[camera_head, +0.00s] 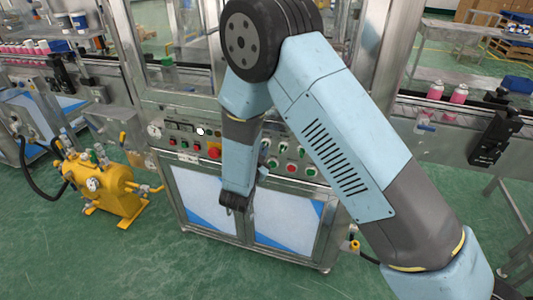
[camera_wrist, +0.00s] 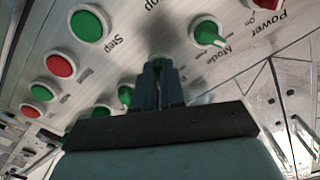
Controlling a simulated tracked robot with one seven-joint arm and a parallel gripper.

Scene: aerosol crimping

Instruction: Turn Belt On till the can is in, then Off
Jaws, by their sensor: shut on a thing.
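In the wrist view my gripper (camera_wrist: 158,72) is at a control panel (camera_wrist: 135,25), shut on a small green knob (camera_wrist: 158,61) at its fingertips. The fingers hide most of that knob and its label, so I cannot tell whether it is the belt control or which way it is turned. In the head view my arm covers the middle of the panel (camera_head: 183,140), and the fingertips cannot be made out. Pink cans (camera_head: 436,91) stand upright on the conveyor (camera_head: 435,107) at the right. More pink cans (camera_head: 28,48) stand on the left conveyor.
A green knob labelled Mode (camera_wrist: 207,32) is close right of my fingers. A green Step button (camera_wrist: 88,25) and a red button (camera_wrist: 60,65) are at the left. In the head view a yellow pump unit (camera_head: 98,185) stands on the floor at the left. Green floor is open in front.

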